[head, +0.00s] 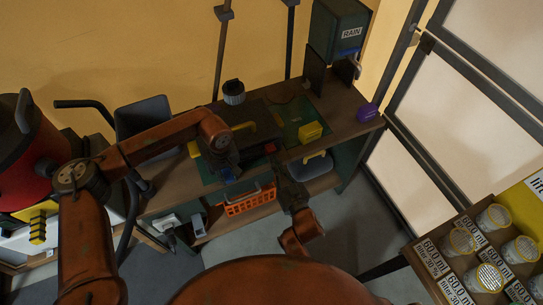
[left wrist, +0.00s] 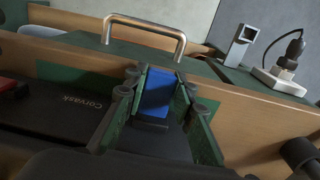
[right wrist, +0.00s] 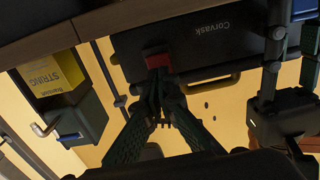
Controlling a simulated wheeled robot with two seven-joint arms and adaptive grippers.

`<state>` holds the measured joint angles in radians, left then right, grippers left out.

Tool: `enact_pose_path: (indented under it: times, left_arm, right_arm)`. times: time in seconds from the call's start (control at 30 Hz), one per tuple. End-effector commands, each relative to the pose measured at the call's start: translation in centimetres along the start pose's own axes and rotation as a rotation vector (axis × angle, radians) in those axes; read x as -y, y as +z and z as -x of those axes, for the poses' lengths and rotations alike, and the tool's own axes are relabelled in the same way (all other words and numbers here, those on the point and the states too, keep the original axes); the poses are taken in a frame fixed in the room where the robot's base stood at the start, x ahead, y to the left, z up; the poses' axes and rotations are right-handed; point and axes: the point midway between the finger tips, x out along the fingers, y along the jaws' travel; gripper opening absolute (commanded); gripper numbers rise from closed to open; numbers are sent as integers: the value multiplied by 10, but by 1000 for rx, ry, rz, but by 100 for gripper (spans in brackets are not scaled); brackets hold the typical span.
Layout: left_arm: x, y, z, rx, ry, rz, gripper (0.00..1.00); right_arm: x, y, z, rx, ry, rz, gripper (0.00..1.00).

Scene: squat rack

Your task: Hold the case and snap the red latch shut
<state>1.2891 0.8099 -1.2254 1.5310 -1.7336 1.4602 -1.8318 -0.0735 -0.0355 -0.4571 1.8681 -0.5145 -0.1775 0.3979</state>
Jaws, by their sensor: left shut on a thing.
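The case is black with "Corvask" on its lid and lies on the wooden bench; it shows in the head view (head: 262,112), left wrist view (left wrist: 62,112) and right wrist view (right wrist: 195,42). My left gripper (head: 228,172) is at the case's front edge, its fingers (left wrist: 155,95) on either side of the blue latch (left wrist: 157,92). The red latch (right wrist: 157,62) is on the case's front; it also shows in the head view (head: 270,148). My right gripper (right wrist: 158,80) has its fingertips together at the red latch; whether they touch it is unclear.
An orange basket (head: 250,201) sits on the lower shelf. A metal handle (left wrist: 145,28) shows beyond the left gripper. Floor is clear in front.

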Motion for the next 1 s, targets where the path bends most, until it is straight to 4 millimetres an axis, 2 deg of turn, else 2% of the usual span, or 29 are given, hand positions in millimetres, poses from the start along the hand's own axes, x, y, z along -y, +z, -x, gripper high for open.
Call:
enact_pose_path:
  times: [0.17, 0.8, 1.0]
  left_arm:
    - [0, 0, 1, -1, 1, 0, 0]
    - [0, 0, 0, -1, 1, 0, 0]
    - [0, 0, 1, -1, 1, 0, 0]
  right_arm:
    - [0, 2, 5, 1, 1, 0, 0]
    - [0, 2, 65, 1, 0, -1, 0]
    - [0, 2, 70, 0, 0, -1, 0]
